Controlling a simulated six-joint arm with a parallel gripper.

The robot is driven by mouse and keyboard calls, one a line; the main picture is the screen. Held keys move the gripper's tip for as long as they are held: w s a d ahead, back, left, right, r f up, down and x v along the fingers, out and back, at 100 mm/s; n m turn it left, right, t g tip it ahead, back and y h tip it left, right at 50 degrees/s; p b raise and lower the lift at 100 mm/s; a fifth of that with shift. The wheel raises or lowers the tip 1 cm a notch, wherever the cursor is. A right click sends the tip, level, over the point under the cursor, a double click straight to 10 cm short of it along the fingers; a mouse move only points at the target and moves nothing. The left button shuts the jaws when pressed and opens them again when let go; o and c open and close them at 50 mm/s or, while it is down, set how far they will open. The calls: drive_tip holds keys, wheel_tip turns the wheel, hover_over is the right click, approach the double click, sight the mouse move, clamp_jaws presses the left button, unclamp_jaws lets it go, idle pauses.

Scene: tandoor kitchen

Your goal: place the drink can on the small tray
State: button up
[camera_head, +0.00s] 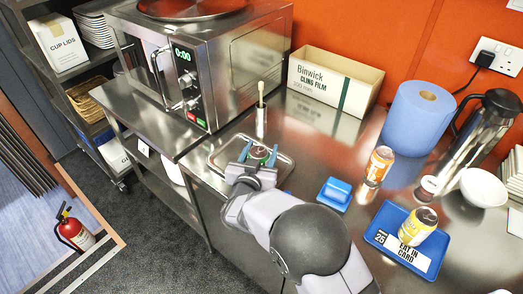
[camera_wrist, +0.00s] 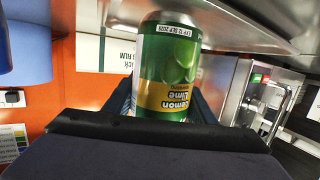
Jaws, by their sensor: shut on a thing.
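My gripper (camera_head: 259,155) is shut on a green lemon-lime drink can (camera_head: 259,152), its blue fingers on either side of it. In the wrist view the can (camera_wrist: 168,65) fills the middle, its label upside down, between the gripper's fingers (camera_wrist: 165,105). A small silver metal tray (camera_head: 284,170) lies on the steel counter below the can. The can appears over the middle of the tray and looks upright.
A steel oven (camera_head: 235,60) stands behind left, a cling film box (camera_head: 335,80) behind right. A slim metal holder (camera_head: 261,118) is just beyond the tray. Rightward are a blue block (camera_head: 335,193), an orange can (camera_head: 379,166), a blue paper roll (camera_head: 418,118), and a blue tray (camera_head: 380,222) bearing a yellow can (camera_head: 417,226).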

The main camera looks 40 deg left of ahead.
drive_tip(key=shift+f, duration=0.15)
drive_tip(key=shift+f, duration=0.1)
drive_tip(key=o, duration=1.3)
drive_tip(key=shift+f, duration=0.15)
drive_tip(key=shift+r, duration=0.25)
drive_tip(key=shift+s+d, duration=0.15)
drive_tip(key=shift+s, duration=0.2)
drive_tip(key=b+v, duration=0.2)
drive_tip(key=v, duration=0.9)
drive_tip(key=shift+s+d, duration=0.1)
